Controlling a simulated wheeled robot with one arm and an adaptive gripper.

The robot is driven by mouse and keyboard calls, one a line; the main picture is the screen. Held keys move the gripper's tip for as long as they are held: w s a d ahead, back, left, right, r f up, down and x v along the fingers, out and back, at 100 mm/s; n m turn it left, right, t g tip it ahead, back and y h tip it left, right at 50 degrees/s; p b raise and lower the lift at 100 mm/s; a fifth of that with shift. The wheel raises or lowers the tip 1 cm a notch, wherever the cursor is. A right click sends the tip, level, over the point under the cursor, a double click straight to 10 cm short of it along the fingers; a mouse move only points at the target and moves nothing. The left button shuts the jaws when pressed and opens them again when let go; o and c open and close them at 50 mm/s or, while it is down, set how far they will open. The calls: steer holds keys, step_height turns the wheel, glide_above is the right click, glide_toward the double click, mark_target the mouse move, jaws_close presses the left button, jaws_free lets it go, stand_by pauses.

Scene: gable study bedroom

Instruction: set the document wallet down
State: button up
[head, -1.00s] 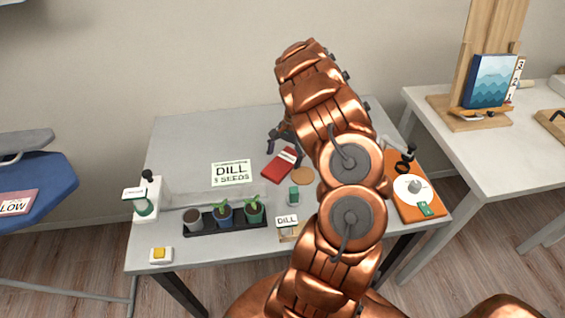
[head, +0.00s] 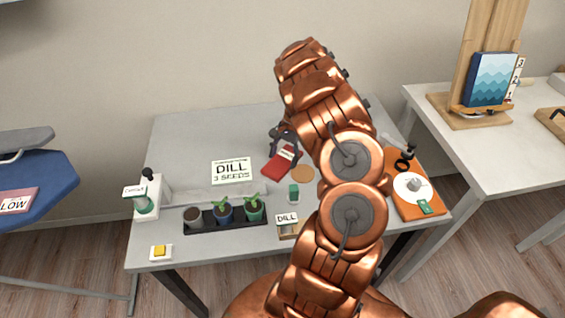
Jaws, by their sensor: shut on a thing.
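The document wallet (head: 276,168) appears to be the flat red item with a white label, at the back middle of the grey table. My gripper (head: 284,153) is at its far edge, its dark fingers partly hidden by my arm. It is shut on the wallet. The wallet lies at or very near table height; I cannot tell whether it fully touches the tabletop.
A round cork coaster (head: 303,173) is just right of the wallet, with a small green item (head: 293,190) in front. A DILL card (head: 231,171) lies left. A seedling tray (head: 226,220) is in front. An orange board (head: 416,201) is at the right. The back left table is clear.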

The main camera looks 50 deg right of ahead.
mark_target(283, 160)
steer(key=shift+r, duration=0.1)
steer(key=shift+c, duration=0.3)
step_height(283, 160, up, 10)
steer(key=b, duration=0.2)
steer(key=shift+b, duration=0.3)
steer(key=shift+a, duration=0.1)
